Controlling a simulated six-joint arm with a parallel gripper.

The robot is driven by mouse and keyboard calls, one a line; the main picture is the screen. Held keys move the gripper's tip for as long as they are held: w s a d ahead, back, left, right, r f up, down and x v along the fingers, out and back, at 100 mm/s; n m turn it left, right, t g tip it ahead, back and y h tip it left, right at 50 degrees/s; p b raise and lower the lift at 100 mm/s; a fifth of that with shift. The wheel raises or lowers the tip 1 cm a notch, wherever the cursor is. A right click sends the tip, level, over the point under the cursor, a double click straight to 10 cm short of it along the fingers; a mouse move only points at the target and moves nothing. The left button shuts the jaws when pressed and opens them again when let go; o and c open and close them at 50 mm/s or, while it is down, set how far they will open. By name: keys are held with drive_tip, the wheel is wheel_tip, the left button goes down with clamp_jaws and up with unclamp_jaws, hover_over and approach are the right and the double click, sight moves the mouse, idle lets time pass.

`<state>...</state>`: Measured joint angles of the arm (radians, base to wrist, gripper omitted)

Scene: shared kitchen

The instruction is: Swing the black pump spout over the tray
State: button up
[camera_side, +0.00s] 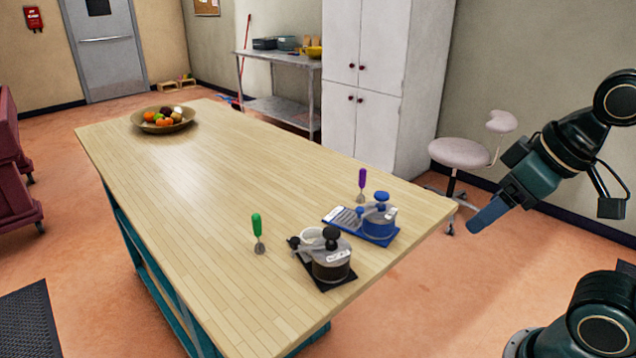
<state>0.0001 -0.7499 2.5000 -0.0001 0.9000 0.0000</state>
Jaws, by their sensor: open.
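A round pot with a dark body and a black-knobbed pump top (331,262) stands on a black tray (338,287) near the table's front right corner. Its black spout (294,242) points to the left. Behind it to the right, a similar blue pump pot (379,219) stands on a blue tray (374,237). A light ribbed piece lies at that tray's left side. My gripper (478,226) is open and empty, in the air off the table's right end, well apart from both pots. Its fingers show edge-on, so the gap is hidden.
A green-handled tool (257,233) and a purple-handled tool (362,184) stand upright near the pots. A fruit bowl (163,119) sits at the table's far end. The middle of the wooden table (215,185) is clear. A stool (459,153) stands behind my gripper.

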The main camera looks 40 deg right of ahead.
idle(0.3)
drive_tip(key=shift+w, duration=0.1)
drive_tip(key=c, duration=0.7)
drive_tip(key=n+g+y, duration=0.2)
drive_tip(key=n, duration=0.4)
hover_over(296, 239)
drive_tip(key=s+d, duration=0.3)
drive_tip(key=s, duration=0.2)
drive_tip(key=shift+s+r, duration=0.1)
drive_tip(key=shift+r, duration=0.25)
drive_tip(key=shift+f, duration=0.15)
drive_tip(key=x, duration=1.3)
drive_tip(key=shift+w+a+f, duration=0.15)
drive_tip(key=shift+w+a, duration=0.05)
drive_tip(key=shift+w, duration=0.1)
